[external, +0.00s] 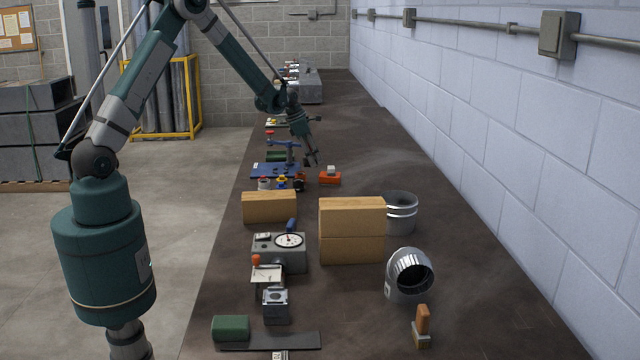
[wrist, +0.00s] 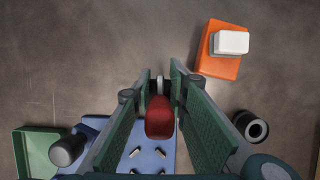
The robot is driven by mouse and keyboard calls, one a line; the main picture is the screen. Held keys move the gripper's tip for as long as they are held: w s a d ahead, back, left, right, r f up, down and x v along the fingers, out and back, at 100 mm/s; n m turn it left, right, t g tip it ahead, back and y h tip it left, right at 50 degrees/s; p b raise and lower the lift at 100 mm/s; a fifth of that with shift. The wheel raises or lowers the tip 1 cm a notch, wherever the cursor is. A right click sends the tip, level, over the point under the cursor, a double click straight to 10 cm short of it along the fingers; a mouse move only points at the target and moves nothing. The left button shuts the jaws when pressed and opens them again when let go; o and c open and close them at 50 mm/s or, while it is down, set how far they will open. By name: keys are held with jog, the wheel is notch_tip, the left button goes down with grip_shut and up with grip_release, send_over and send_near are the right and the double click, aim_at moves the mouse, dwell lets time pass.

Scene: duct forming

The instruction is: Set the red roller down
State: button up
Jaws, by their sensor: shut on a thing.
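My gripper (wrist: 160,95) is shut on the red roller (wrist: 160,120), which shows between the two green finger plates in the wrist view. The roller's red body lies between the fingers, with a pale grey part near the fingertips. In the external view my gripper (external: 311,158) is far down the bench, pointing down near a blue board (external: 262,169). I cannot make out the roller clearly there. In the wrist view the blue board (wrist: 185,160) lies below the roller, with small metal pins on it. I cannot tell whether the roller touches it.
An orange block with a white piece on top (wrist: 218,65) lies right of the gripper. A dark ring-ended cylinder (wrist: 256,129) is at the right and a green tray (wrist: 35,150) at the left. Bare bench lies beyond the fingertips.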

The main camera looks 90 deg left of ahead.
jog(key=shift+f, duration=1.8)
jog(key=shift+f, duration=0.15)
jog(key=o, duration=1)
jog(key=shift+c, duration=0.2)
jog(key=shift+r, duration=0.2)
jog(key=shift+v, duration=5.95)
